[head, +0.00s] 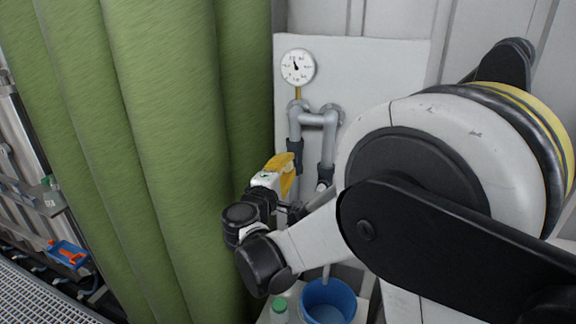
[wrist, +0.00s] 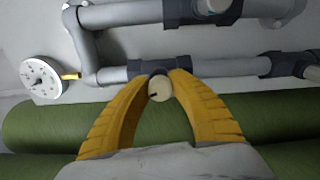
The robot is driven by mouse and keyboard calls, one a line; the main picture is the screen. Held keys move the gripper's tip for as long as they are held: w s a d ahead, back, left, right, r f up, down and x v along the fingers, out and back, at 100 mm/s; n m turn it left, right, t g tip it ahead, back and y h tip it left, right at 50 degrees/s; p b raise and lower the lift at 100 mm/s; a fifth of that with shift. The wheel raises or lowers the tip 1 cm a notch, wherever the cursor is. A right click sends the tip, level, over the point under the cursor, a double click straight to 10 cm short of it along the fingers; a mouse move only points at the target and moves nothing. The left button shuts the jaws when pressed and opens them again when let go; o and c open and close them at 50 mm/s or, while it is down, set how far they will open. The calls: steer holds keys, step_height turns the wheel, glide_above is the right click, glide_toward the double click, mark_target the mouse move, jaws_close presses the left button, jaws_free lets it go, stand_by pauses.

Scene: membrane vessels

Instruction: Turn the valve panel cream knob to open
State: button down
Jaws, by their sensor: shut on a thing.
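The cream knob (wrist: 160,88) is a round cap on the grey pipe of the valve panel, with a short dark mark on its face. It shows in the wrist view between the tips of my yellow fingers. My gripper (wrist: 158,82) is shut on it, one finger on each side. In the head view my gripper (head: 286,165) reaches the pipes on the white panel (head: 375,75); the knob it holds is hidden there behind the fingers.
A round white gauge (head: 298,66) sits above the grey pipes (head: 318,119). Green curtain-like cylinders (head: 165,120) stand close on the left. Below are a blue bucket (head: 328,300) and a green-capped bottle (head: 280,310). An orange-handled item (head: 68,253) lies far left.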

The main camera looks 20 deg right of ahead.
steer(key=n, duration=1)
steer(key=shift+n, duration=2.3)
steer(key=c, duration=1.2)
jaws_free()
steer(key=shift+o, duration=0.2)
steer(key=v, duration=1.2)
